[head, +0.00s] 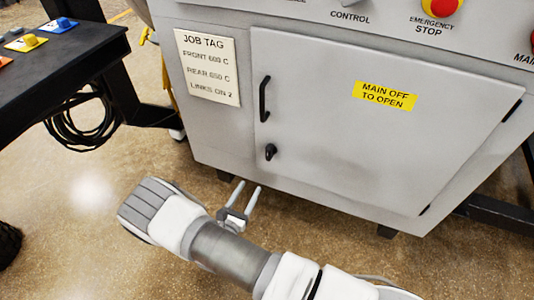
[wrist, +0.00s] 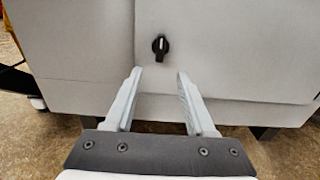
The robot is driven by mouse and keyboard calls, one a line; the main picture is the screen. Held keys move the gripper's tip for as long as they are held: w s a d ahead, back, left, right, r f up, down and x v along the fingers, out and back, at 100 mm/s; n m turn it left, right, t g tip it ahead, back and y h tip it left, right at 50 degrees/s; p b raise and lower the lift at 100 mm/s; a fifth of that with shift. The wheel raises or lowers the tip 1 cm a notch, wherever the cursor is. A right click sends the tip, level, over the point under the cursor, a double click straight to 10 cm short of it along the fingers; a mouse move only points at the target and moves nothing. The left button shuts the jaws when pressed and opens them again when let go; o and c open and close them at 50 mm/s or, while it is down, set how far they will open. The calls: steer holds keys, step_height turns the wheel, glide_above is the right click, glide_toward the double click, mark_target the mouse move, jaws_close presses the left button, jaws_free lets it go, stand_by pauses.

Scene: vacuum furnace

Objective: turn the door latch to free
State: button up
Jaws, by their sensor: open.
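The door latch (head: 270,151) is a small black knob low on the left side of the grey cabinet door (head: 370,120), below a black bar handle (head: 264,98). In the wrist view the latch (wrist: 160,46) has a pale line on it and looks about upright. My gripper (head: 247,190) is open and empty, below the latch and apart from it. In the wrist view my two fingers (wrist: 160,76) point toward the door, with the latch just beyond and above the gap between their tips.
A yellow label (head: 386,95) on the door reads "MAIN OFF TO OPEN". A job tag (head: 208,67) hangs left of the door. A red emergency stop (head: 440,7) is above. A dark table (head: 70,55) stands at left, with coiled black cable (head: 85,125) under it. The floor before the cabinet is clear.

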mark_target(268, 155)
steer(key=b+x, duration=0.2)
steer(key=x, duration=1.4)
steer(key=shift+w+d+b, duration=0.1)
steer(key=shift+w+b, duration=0.05)
steer(key=shift+b, duration=0.25)
jaws_close()
